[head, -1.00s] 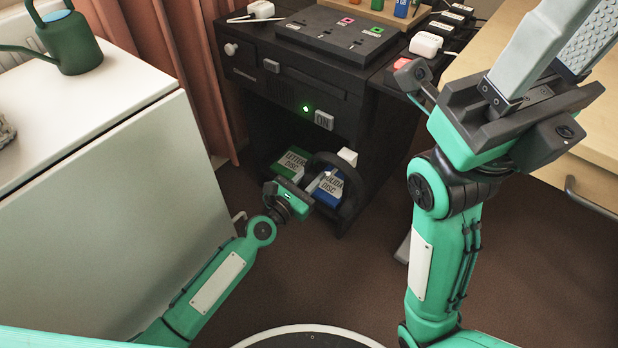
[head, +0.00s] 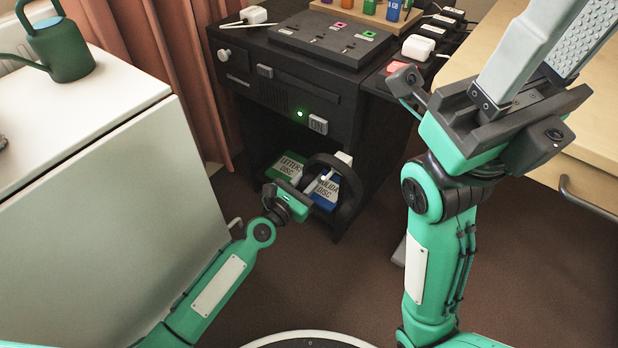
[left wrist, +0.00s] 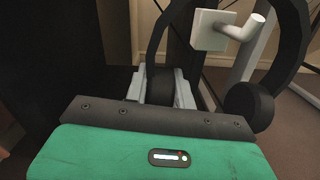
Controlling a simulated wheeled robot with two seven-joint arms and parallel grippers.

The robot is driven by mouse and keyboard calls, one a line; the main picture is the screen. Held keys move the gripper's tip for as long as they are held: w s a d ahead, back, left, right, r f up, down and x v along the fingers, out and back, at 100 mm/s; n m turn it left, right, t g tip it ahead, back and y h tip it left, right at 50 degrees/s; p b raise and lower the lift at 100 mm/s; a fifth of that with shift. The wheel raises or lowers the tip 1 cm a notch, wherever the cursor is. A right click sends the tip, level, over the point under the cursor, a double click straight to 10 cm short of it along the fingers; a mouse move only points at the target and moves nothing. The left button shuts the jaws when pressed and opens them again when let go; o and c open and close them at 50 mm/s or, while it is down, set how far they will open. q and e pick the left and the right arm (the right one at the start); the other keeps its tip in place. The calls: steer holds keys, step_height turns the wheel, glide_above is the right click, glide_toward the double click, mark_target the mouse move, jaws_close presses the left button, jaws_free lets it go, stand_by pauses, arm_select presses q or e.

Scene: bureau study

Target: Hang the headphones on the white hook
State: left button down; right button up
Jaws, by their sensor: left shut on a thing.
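The black headphones (head: 349,197) are in front of the open lower shelf of the black cabinet. My left gripper (head: 305,187) is shut on one ear cup, which shows between its grey fingers in the left wrist view (left wrist: 160,84). The other ear cup (left wrist: 248,106) hangs free at the right there. The white hook (left wrist: 243,29) has a square plate and a peg, and it appears within the loop of the headband. I cannot tell whether band and peg touch. In the head view the hook (head: 343,157) is partly hidden. My right gripper (head: 565,45) is open and empty, high at right.
The black cabinet (head: 235,58) carries a switch panel and small coloured items on top. A green disc case (head: 288,166) and a blue one (head: 326,190) stand on its shelf. A white cabinet (head: 110,190) is at left, a wooden desk (head: 595,160) at right. Brown floor between is clear.

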arm_select(q)
steer(key=shift+f+b, duration=1)
steer(key=shift+f, duration=0.1)
steer(key=c, duration=1.1)
jaws_free()
steer(key=shift+o, duration=0.5)
steer(key=o, duration=0.4)
steer(key=shift+s, duration=0.1)
